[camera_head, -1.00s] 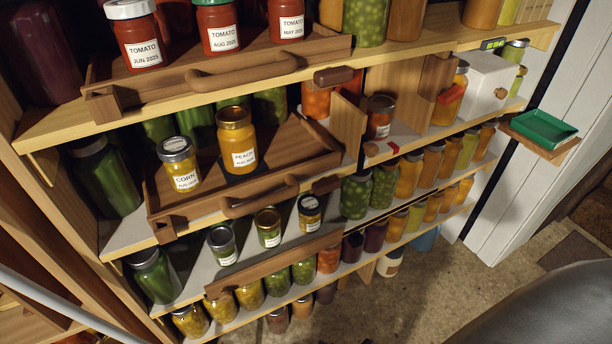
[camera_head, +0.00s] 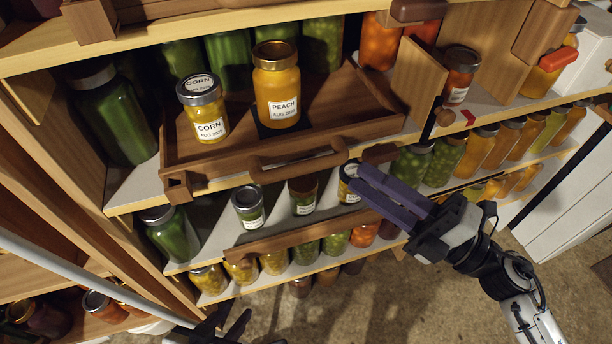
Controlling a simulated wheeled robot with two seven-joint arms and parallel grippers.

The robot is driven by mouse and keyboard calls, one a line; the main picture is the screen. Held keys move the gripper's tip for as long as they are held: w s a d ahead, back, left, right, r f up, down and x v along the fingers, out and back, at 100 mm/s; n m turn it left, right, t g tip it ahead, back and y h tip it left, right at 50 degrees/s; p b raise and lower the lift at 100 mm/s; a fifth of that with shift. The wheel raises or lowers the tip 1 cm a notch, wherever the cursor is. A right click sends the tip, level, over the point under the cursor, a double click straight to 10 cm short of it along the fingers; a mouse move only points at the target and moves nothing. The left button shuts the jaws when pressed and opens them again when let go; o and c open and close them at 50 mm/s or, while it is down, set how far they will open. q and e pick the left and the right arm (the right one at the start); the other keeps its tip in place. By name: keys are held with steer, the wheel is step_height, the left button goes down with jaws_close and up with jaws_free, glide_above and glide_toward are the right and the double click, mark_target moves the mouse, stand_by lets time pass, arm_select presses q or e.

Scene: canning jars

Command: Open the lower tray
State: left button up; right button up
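A brown wooden tray (camera_head: 350,112) on the middle shelf holds a corn jar (camera_head: 203,108) and a peach jar (camera_head: 277,85). Its front has a curved wooden handle (camera_head: 297,163). Below, a plain wooden front board (camera_head: 290,240) runs along the lower shelf, with small jars behind it. My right gripper (camera_head: 358,178) has dark purple fingers pointing up-left, just right of and below the handle, overlapping a small jar in the picture; I see nothing held. The finger gap is unclear. My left gripper (camera_head: 225,322) is a dark shape at the bottom edge, partly cut off.
A wooden block (camera_head: 380,153) sits right of the handle. Filled jars (camera_head: 445,158) line the shelves to the right. The floor (camera_head: 390,290) below is clear.

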mark_target(304, 168)
steer(key=w+a+n+g, duration=0.1)
steer(key=a, duration=0.2)
steer(key=w+a+n+g+p, duration=0.1)
steer(key=a, duration=0.3)
steer(key=w+a+n, duration=0.1)
steer(key=a, duration=0.2)
steer(key=shift+w+a+r+n+g+y, duration=0.1)
steer(key=shift+a+r+n+g+y, duration=0.05)
steer(key=shift+r+n+g+y, duration=0.2)
jaws_close()
